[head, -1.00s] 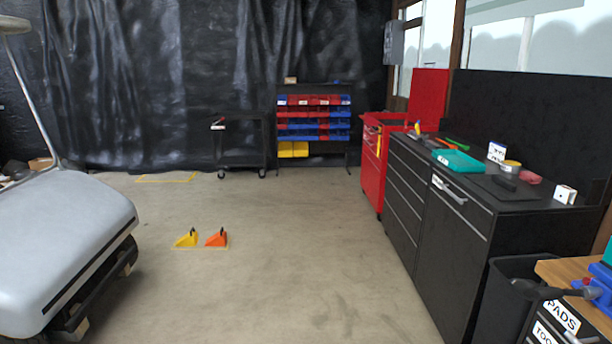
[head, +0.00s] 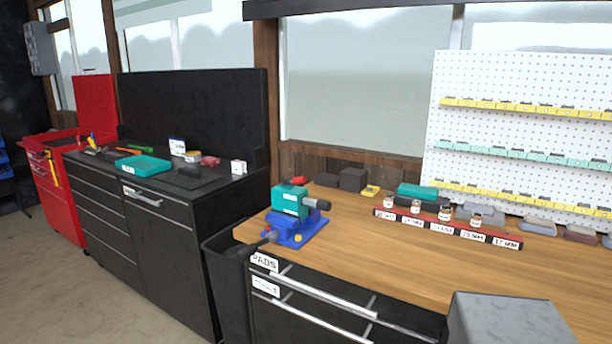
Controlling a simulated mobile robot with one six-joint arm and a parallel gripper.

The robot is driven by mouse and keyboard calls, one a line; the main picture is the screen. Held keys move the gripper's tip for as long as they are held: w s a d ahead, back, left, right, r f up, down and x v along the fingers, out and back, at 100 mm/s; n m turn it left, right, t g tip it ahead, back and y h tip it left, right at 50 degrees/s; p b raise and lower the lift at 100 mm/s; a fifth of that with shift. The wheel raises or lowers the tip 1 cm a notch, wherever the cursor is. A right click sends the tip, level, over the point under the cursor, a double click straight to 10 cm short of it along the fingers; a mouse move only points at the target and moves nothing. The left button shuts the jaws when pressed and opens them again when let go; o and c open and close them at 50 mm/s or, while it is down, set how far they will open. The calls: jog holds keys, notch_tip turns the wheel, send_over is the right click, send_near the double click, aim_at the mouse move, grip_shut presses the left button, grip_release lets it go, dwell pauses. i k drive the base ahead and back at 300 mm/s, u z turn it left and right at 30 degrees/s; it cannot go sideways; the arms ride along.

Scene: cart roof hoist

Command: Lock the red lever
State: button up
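A small red part (head: 297,180) shows at the back of a blue and teal vise-like device (head: 290,213) on the left end of the wooden workbench. It may be a lever, but I cannot tell its shape or whether it is locked. The device has a blue base, a teal block on top and a dark round knob on its right. A dark handle sticks out at its lower left. My gripper is not in view.
The wooden workbench (head: 390,255) has drawers below, labelled PADS at the top. A red rack (head: 447,229) with small jars stands on it. A black cabinet (head: 165,250) and red tool cart (head: 55,200) stand left. Open floor shows at lower left.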

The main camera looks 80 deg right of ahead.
aim_at(296, 182)
jog(key=z, duration=0.1)
jog(key=k, duration=1.05)
jog(key=z, duration=0.5)
jog(key=i, duration=1)
